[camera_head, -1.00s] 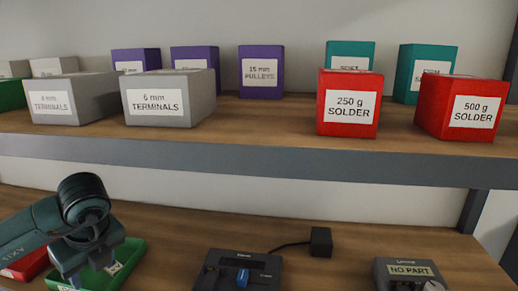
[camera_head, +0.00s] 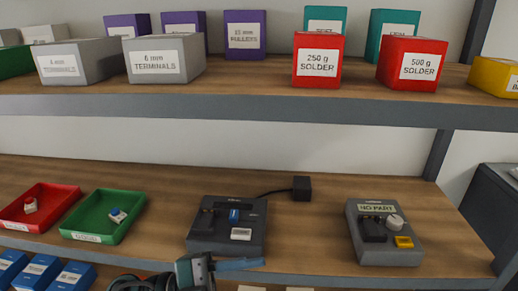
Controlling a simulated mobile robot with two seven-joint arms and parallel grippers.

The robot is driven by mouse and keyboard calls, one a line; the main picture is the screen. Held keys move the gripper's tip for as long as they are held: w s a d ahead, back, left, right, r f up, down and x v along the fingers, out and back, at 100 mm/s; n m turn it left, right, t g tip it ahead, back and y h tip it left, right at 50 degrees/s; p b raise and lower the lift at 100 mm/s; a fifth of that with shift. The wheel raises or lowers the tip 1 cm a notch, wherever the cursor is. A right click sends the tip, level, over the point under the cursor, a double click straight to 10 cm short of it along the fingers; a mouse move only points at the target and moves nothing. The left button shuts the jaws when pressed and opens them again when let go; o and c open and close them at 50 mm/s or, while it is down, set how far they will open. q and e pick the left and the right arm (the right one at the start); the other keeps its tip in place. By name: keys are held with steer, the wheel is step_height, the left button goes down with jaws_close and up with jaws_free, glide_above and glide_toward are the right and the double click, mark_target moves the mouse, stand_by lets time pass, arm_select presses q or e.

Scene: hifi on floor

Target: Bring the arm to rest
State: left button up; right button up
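My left arm shows at the bottom edge, left of centre, in the head view. Its dark rounded link and grey-green gripper (camera_head: 215,268) are cut off by the frame. A bluish finger-like part points right, below the front edge of the black device. I cannot see whether the gripper is open or shut, and no held object is visible. My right gripper is out of view.
The lower shelf holds a red tray (camera_head: 40,207), a green tray (camera_head: 103,217), a black device (camera_head: 228,225) and a grey tester (camera_head: 383,235) reading "NO PART". Labelled boxes stand on the upper shelf (camera_head: 230,107). Blue bins (camera_head: 36,271) sit lower left.

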arm_select(q)
steer(key=w+a+f+n+t+y, duration=0.3)
steer(key=a+f+n+t+y, duration=0.15)
steer(key=n+t, duration=0.4)
steer(key=w+a+f+n+t+y, duration=0.2)
steer(key=a+f+n+t+y, duration=0.2)
steer(key=n+t+y, duration=0.45)
steer(key=s+a+f+n+g+y, duration=0.1)
steer(key=s+a+f+n+g, duration=0.1)
steer(key=f, duration=0.6)
steer(key=s+a+f+n+g+y+p, duration=0.1)
steer(key=s+a+f+n+g+y, duration=0.1)
steer(key=s+f+n+g, duration=0.3)
step_height(320, 180, down, 4)
steer(key=s, duration=0.2)
steer(key=shift+s+r+g, duration=0.25)
steer(key=shift+s+g, duration=0.15)
steer(key=shift+c, duration=1.3)
steer(key=shift+s, duration=0.15)
